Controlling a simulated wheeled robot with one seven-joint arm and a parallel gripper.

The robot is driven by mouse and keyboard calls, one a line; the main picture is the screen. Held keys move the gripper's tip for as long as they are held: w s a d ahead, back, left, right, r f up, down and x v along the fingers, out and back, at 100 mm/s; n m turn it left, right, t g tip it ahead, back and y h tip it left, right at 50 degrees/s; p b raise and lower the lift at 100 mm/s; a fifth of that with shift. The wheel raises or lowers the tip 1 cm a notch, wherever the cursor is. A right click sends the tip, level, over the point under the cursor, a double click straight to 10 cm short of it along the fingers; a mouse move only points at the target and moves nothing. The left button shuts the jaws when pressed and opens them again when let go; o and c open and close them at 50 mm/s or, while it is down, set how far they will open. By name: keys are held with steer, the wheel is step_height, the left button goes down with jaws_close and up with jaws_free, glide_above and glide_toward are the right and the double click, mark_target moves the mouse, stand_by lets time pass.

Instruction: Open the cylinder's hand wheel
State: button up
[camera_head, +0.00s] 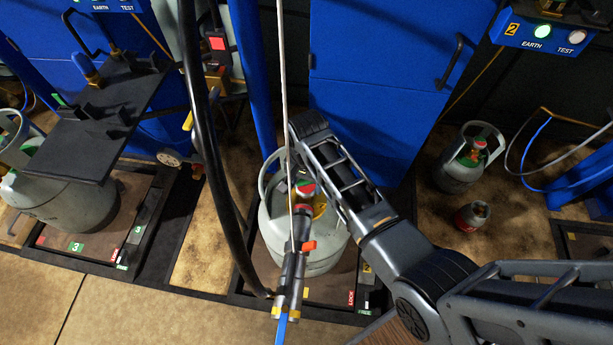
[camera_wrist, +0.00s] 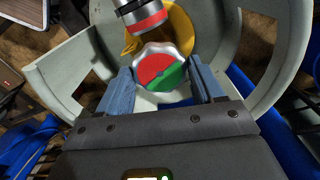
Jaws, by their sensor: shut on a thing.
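The grey gas cylinder (camera_head: 322,254) stands upright on a brown scale platform in the middle of the head view. Its hand wheel (camera_wrist: 162,68) has a red and green top and a pale rim, and sits inside the cylinder's collar (camera_wrist: 72,72). A small part of the hand wheel (camera_head: 305,188) also shows in the head view. My gripper (camera_wrist: 165,80) is at the wheel, with one blue-grey finger on each side of it, shut on its rim. In the head view the gripper is mostly hidden behind my arm, the filling head and the collar.
A black hose (camera_head: 205,150) hangs at left. Another cylinder (camera_head: 65,185) is on the left scale; smaller ones (camera_head: 462,165) stand at right.

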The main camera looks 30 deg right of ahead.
steer(key=n+p, duration=0.2)
steer(key=n, duration=0.2)
steer(key=shift+r+n, duration=0.1)
steer(key=shift+n, duration=0.2)
steer(key=n+p, duration=0.1)
steer(key=n, duration=0.2)
steer(key=shift+n+p, duration=0.35)
steer(key=shift+n, duration=0.05)
steer(key=n+p, duration=0.1)
steer(key=n, duration=0.3)
steer(key=n+p, duration=0.1)
steer(key=n, duration=0.6)
steer(key=shift+a+n+p, duration=0.1)
steer(key=shift+n+p, duration=0.2)
steer(key=shift+p, duration=0.05)
steer(key=n, duration=0.3)
steer(key=shift+n, duration=0.3)
steer(key=n+p, duration=0.1)
steer(key=n, duration=0.2)
steer(key=shift+n, duration=2.2)
